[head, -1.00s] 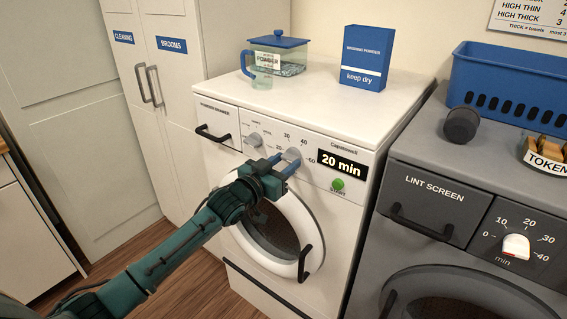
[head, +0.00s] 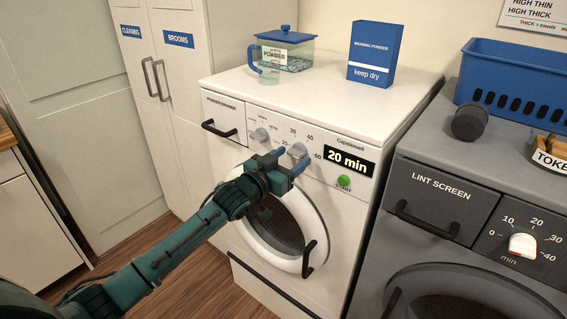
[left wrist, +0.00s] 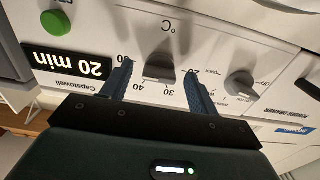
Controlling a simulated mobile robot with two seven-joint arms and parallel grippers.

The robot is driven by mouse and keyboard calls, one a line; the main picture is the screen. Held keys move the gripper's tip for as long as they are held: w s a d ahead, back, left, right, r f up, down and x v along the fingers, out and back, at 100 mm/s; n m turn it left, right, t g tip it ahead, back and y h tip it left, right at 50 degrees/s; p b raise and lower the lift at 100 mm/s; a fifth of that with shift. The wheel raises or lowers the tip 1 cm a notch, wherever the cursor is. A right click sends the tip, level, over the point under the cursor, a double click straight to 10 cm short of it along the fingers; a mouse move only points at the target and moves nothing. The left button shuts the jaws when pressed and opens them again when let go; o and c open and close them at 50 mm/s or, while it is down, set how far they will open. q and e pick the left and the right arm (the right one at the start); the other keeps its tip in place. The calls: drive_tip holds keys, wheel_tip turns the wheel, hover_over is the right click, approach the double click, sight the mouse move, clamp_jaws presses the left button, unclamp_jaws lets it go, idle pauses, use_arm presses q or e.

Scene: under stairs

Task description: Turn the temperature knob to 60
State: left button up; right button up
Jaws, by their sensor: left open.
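My left gripper (head: 292,160) is open at the knob. In the left wrist view its blue fingers (left wrist: 157,73) stand either side of the knob, with gaps between. They partly cover the 20 and 60. My right gripper is not in view.
A second grey knob (head: 259,136) sits left of the temperature knob. The display (head: 348,162) reads 20 min, with a green start button (head: 344,181) below. A door handle (head: 308,258) juts out lower down. The grey dryer (head: 425,229) stands at right.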

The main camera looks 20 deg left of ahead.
use_arm(q)
drive_tip(key=b+v, duration=0.1)
drive_tip(key=v, duration=1.2)
drive_tip(key=s+d+f+g+y, duration=0.1)
drive_tip(key=s+d+f+g, duration=0.2)
drive_tip(key=s+f, duration=0.8)
drive_tip(key=s+d+f+n+g+y, duration=0.1)
drive_tip(key=s+d+f+g, duration=0.2)
drive_tip(key=s+d+f, duration=0.3)
drive_tip(key=s+f, duration=0.5)
drive_tip(key=f, duration=0.1)
drive_tip(key=shift+y, duration=0.4)
drive_tip(key=shift+s+f, duration=0.1)
idle(0.3)
